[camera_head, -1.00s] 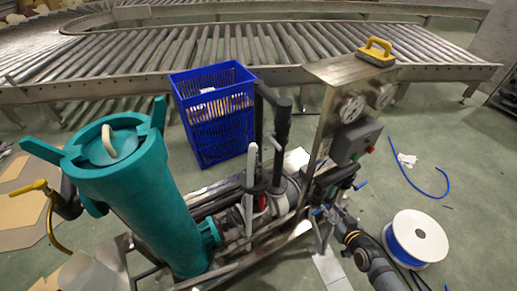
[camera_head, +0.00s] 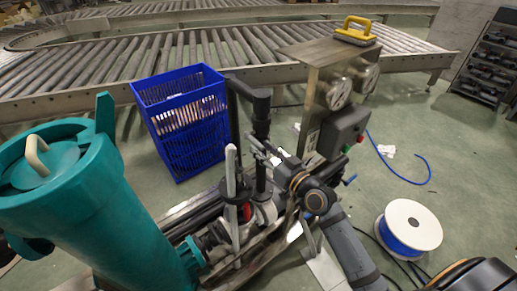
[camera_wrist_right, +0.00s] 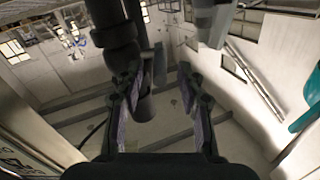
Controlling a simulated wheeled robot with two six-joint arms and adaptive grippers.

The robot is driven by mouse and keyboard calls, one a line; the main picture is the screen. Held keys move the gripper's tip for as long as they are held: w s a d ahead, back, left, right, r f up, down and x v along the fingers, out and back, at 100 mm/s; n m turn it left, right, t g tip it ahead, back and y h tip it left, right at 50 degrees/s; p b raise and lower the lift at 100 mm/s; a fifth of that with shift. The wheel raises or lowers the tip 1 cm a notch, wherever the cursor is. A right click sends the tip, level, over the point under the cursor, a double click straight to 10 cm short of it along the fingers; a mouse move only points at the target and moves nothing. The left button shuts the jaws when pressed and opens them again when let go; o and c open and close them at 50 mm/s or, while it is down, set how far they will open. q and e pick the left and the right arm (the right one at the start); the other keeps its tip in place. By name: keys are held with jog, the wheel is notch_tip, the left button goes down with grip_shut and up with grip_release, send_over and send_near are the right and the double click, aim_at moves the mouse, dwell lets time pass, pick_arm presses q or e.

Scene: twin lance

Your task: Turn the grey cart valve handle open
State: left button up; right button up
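The grey valve handle (camera_head: 232,180) is a pale upright lever on the cart's pipework, right of the teal housing in the head view. A grey bar (camera_wrist_right: 213,20) at the top of the right wrist view looks like this handle. My right gripper (camera_head: 262,148) reaches in from the right, close beside the black upright pipe (camera_head: 262,125), and is apart from the handle. In the right wrist view the right gripper (camera_wrist_right: 160,80) has its fingers spread, with nothing clearly held between the pads. The handle's base is partly hidden among pipes. My left gripper is out of view.
The teal housing (camera_head: 85,205) stands at left. A blue crate (camera_head: 185,130) is behind the pipework. The steel gauge panel (camera_head: 318,70) and dark control box (camera_head: 340,132) stand close to my right arm. A cable spool (camera_head: 408,228) lies on the floor at right.

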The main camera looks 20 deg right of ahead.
jog(key=shift+x, duration=1.25)
grip_shut()
